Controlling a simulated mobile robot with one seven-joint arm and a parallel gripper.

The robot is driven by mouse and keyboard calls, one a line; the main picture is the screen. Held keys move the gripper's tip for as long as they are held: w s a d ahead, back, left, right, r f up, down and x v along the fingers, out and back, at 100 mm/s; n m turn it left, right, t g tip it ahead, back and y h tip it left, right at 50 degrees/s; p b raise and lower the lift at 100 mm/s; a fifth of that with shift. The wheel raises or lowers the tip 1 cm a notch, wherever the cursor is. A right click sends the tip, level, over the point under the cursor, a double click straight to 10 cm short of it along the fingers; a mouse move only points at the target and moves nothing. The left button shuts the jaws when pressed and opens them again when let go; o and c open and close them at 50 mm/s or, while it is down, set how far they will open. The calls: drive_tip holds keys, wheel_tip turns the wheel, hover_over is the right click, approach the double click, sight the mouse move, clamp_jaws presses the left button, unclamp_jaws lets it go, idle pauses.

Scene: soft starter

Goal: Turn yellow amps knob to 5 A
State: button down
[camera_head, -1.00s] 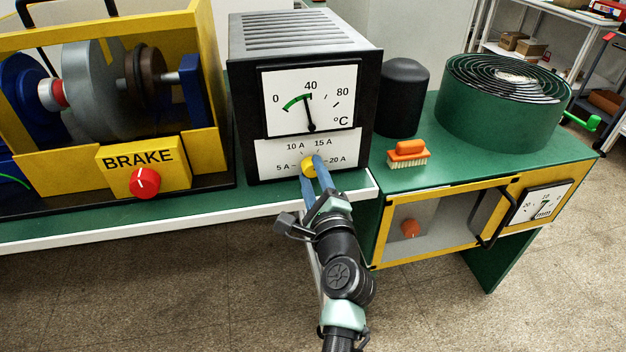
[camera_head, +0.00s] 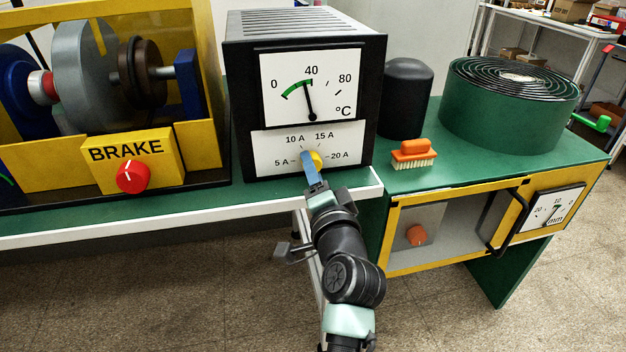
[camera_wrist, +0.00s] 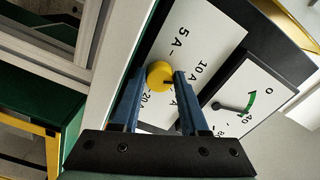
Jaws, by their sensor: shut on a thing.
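The yellow amps knob (camera_head: 317,160) is on the white lower panel of a black box, among the marks 5 A, 10 A, 15 A and 20 A. My gripper (camera_head: 309,163) reaches it from the front, and its blue fingers cover the knob's left part in the head view. In the wrist view the knob (camera_wrist: 160,76) shows at the tips of my gripper (camera_wrist: 157,82), one finger on each side, shut on it. Which mark the knob points to is hidden.
Above the knob is a °C gauge (camera_head: 311,87). A yellow BRAKE box (camera_head: 133,155) with a red knob (camera_head: 133,177) stands left. An orange brush (camera_head: 414,153), a black cylinder (camera_head: 405,98) and a green coil drum (camera_head: 505,115) stand right on the green bench.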

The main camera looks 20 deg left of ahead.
drive_tip(key=n+b, duration=0.1)
drive_tip(key=n, duration=0.1)
drive_tip(key=n+b, duration=0.3)
drive_tip(key=n, duration=0.1)
drive_tip(key=shift+f, duration=0.35)
drive_tip(key=n+b, duration=0.3)
drive_tip(key=n, duration=0.1)
drive_tip(key=shift+w+d+n, duration=0.1)
drive_tip(key=shift+d+n, duration=0.05)
drive_tip(key=shift+n, duration=0.25)
drive_tip(key=shift+r+n+b, duration=0.1)
drive_tip(key=shift+n+b, duration=0.6)
drive_tip(key=shift+n, duration=0.5)
drive_tip(key=shift+c, duration=2.1)
unclamp_jaws()
drive_tip(key=shift+r, duration=0.1)
drive_tip(key=p+v, duration=0.1)
drive_tip(key=v, duration=1.2)
drive_tip(key=shift+p, duration=0.4)
